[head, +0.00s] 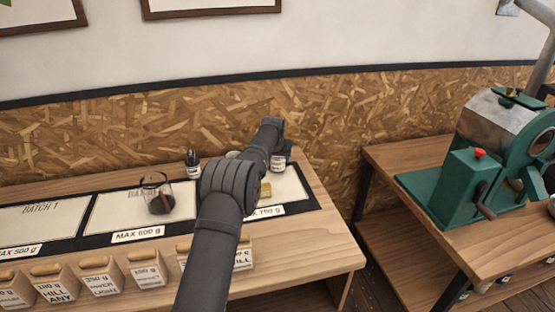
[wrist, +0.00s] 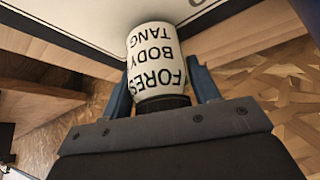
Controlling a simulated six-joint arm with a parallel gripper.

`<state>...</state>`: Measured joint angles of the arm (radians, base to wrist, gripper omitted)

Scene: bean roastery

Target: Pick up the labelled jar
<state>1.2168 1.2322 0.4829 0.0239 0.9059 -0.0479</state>
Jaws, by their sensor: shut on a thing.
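The labelled jar (wrist: 157,62) is white with a dark lid and fills the middle of the wrist view. Its lettering appears upside down there and reads FOREST, BODY, TANG, partly cut off. The blue fingers of my gripper (wrist: 163,92) are shut on it, one on each side near the lid. In the head view the jar (head: 278,164) shows small beneath my gripper (head: 279,153), at the back of the right-hand panel. My arm hides part of this area, and I cannot tell whether the jar touches the surface.
A glass with dark contents (head: 160,203) stands on the middle panel. A dark bottle (head: 192,166) stands behind it. A small yellowish item (head: 265,190) is on the right panel. A green machine (head: 468,188) stands on the right table.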

